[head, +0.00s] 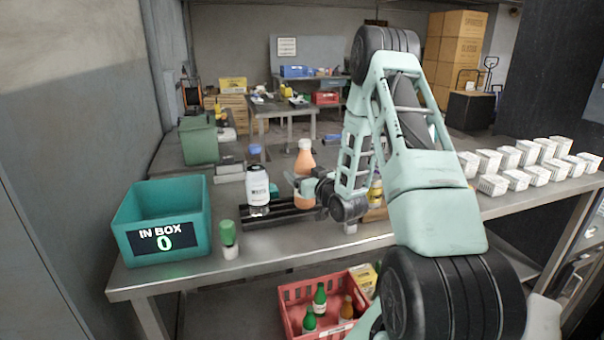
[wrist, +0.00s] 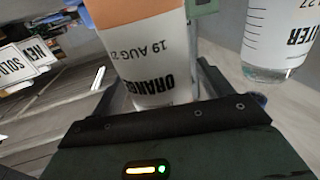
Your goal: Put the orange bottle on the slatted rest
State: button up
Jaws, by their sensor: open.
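The orange bottle (head: 305,160) is upright, with a pale cap and a white label; its label also shows close up in the wrist view (wrist: 150,60). My gripper (head: 300,184) is open at the bottle's middle, and the bottle stands between the fingers in the wrist view. The dark slatted rest (head: 284,219) lies on the steel table. The bottle's base is at the rest, partly hidden by my gripper; I cannot tell whether it bears on the slats.
A white water bottle (head: 258,188) stands close left of the orange bottle. A green-capped bottle (head: 229,238) and teal in box (head: 132,215) are farther left. White cartons (head: 520,180) stand at right. A red crate (head: 290,312) with bottles is below.

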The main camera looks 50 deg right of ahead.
jog(key=b+v, duration=0.1)
jog(key=v, duration=0.9)
jog(key=shift+s+b, duration=0.3)
jog(key=shift+b, duration=0.05)
jog(key=shift+a, duration=0.1)
